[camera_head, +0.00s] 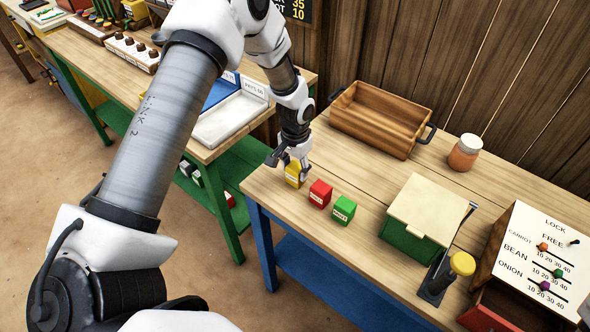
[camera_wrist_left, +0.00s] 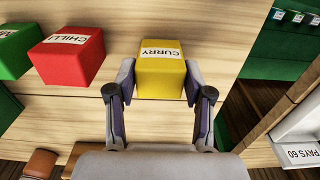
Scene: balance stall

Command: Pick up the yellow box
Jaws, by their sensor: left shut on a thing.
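The yellow box (camera_head: 294,176) stands on the wooden table near its left edge in the head view. In the left wrist view the yellow box (camera_wrist_left: 161,76) has a white label reading CURRY on top. My left gripper (camera_head: 288,164) reaches down from above, and in the left wrist view its two fingers (camera_wrist_left: 160,88) press on opposite sides of the yellow box. It is shut on the box. The fingers hide part of the box in the head view. I cannot tell whether the box touches the table. My right gripper is not in view.
A red CHILLI box (camera_head: 320,194) and a green box (camera_head: 343,211) stand close to the right. A wooden tray (camera_head: 378,118), a jar (camera_head: 465,152), a green case with cream lid (camera_head: 426,208) and a slider board (camera_head: 543,262) stand farther off. The front left tabletop is bare.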

